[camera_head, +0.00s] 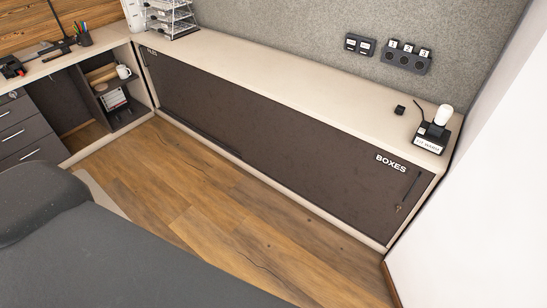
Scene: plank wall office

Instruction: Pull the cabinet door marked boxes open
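The cabinet door marked BOXES (330,165) is a dark panel on the right part of the long, low cabinet. Its white BOXES label (391,163) is near the upper right corner. A thin dark upright handle (409,190) is beside the label at the door's right end, with what looks like a key hanging low on it. The door looks shut, with its right end against the cabinet's pale side. Neither of my grippers is in view.
The cabinet's pale top (290,82) carries a small device with a white knob (443,115) and a black cube (399,110). A white wall (490,220) closes the right side. Wooden floor (230,215) in front is clear.

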